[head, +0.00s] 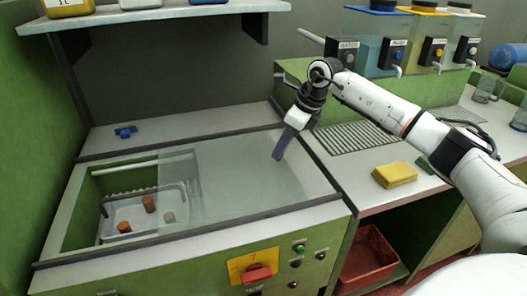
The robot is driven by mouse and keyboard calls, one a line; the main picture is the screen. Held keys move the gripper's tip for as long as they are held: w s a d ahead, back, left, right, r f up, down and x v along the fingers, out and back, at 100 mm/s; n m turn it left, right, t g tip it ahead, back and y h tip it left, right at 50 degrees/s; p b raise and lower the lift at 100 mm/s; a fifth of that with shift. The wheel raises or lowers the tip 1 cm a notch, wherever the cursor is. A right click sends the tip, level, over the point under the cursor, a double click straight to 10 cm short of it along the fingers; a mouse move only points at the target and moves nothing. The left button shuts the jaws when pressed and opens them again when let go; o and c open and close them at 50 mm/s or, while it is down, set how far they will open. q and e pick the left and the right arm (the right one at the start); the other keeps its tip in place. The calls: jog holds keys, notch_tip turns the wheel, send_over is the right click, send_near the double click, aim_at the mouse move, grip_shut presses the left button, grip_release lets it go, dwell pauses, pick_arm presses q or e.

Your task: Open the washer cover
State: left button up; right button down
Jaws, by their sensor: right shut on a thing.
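The washer cover (225,178) is a translucent sliding panel over the right and middle of the washer top. The left part of the washer opening (85,205) is uncovered. Inside it a basket (112,213) holds brown cork stoppers (148,203); a paler one shows dimly through the panel's left edge. My right gripper (289,128) is over the right end of the cover, shut on a dark purplish upright bar (283,143) that looks like the cover's handle. The fingertips are hard to make out. My left gripper is not in view.
A shelf (160,13) with containers hangs above the washer. A blue item (125,131) lies on the ledge behind. To the right, dispensers (395,50) stand behind a drain grate, with a yellow sponge (395,174) on the counter. A control panel (253,266) is on the front.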

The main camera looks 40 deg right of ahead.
jog(key=d, duration=0.2)
jog(key=s+d, duration=0.1)
jog(key=d, duration=0.2)
jog(key=s+d, duration=0.1)
jog(key=d, duration=0.1)
jog(key=shift+s+d+r, duration=0.1)
jog(key=shift+s+d, duration=0.05)
jog(key=shift+d, duration=0.15)
jog(key=c, duration=1.5)
grip_release()
jog(key=v, duration=1)
jog(key=shift+s+r, duration=0.1)
jog(key=shift+s, duration=0.1)
